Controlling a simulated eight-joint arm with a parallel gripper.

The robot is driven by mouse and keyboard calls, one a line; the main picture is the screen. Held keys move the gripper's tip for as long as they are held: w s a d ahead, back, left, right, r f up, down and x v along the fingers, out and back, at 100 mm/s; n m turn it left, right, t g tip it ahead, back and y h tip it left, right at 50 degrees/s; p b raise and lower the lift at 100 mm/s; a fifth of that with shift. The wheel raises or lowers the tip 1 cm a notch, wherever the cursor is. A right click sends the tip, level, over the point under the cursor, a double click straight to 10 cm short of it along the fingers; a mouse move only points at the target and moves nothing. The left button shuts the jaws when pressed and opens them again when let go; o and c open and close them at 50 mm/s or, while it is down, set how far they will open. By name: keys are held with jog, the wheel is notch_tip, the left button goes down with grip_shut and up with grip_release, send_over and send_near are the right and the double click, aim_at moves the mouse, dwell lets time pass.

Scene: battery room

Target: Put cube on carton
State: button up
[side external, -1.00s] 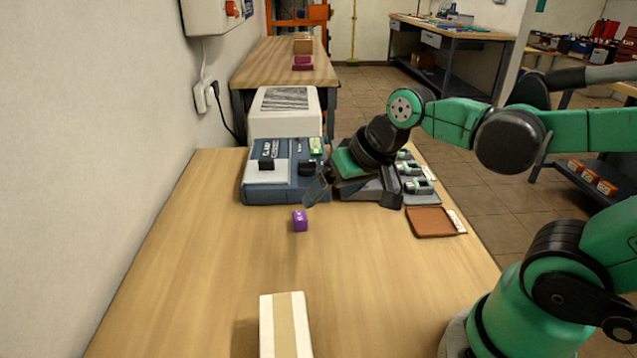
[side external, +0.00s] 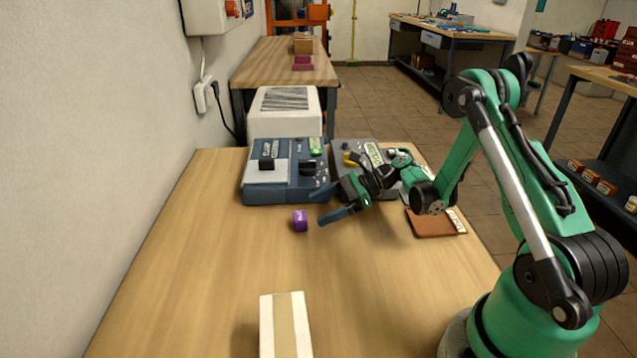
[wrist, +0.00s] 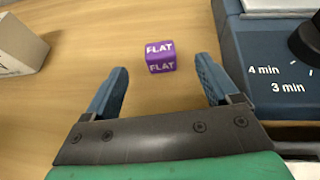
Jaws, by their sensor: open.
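A small purple cube (side external: 300,221) lies on the wooden table, in front of the blue device. In the wrist view the cube (wrist: 160,56) shows "FLAT" on its faces and sits ahead of my fingertips, roughly centred between them. My gripper (side external: 324,204) is open and empty, low over the table just right of the cube and apart from it. Its two blue fingers also show in the wrist view (wrist: 160,82). The carton (side external: 286,326), white with a tan strip, stands at the near edge of the side view, partly cut off. It also shows in the wrist view (wrist: 18,45) at the upper left.
A blue device with knobs (side external: 268,191) stands behind the cube, and a grey device (side external: 348,152) is beside it. A brown tray (side external: 428,226) lies near the right table edge. The table between cube and carton is clear.

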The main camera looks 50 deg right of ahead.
aim_at(300, 215)
jog(key=shift+x, duration=2.75)
jog(key=shift+f, duration=0.15)
grip_shut()
